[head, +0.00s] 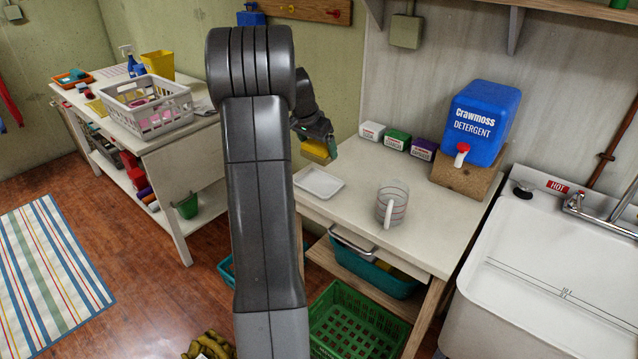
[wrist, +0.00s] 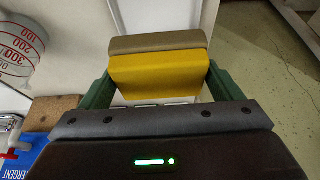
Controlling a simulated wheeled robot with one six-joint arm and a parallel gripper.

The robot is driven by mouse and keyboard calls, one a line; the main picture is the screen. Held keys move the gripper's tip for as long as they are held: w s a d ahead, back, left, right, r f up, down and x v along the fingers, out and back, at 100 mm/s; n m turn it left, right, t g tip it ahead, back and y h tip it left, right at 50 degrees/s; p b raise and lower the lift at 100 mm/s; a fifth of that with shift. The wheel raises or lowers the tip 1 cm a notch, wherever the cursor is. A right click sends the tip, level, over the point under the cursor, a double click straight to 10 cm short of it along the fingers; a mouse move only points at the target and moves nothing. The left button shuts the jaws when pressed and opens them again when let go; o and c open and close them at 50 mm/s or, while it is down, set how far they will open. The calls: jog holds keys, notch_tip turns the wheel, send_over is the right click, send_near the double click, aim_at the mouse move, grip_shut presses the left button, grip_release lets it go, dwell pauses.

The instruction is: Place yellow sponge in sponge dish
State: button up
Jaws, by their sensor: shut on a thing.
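The yellow sponge (head: 315,151) is held in my gripper (head: 320,144), above the back left part of the worktable. In the wrist view the sponge (wrist: 160,75) shows a yellow body and a tan-brown layer, with the green fingers of my gripper (wrist: 158,88) shut on its two ends. A shallow white rectangular dish (head: 319,183), which looks like the sponge dish, lies empty at the table's left edge. In the head view the sponge is above the dish and apart from it. In the wrist view the sponge hides much of what lies beneath.
A clear measuring jug (head: 392,204) stands right of the dish. Several small boxes (head: 397,140) line the wall, beside a blue detergent container (head: 477,122) on a wooden stand (head: 465,178). A sink (head: 560,265) is at right. The tabletop between dish and boxes is clear.

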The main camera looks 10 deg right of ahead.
aim_at(312, 157)
notch_tip(312, 157, down, 10)
jog(key=shift+r, duration=0.15)
jog(key=o, duration=0.9)
jog(key=shift+r, duration=0.1)
jog(key=shift+a+r, duration=0.15)
jog(key=shift+r, duration=0.35)
jog(key=v, duration=1.1)
jog(key=shift+s+r, duration=0.1)
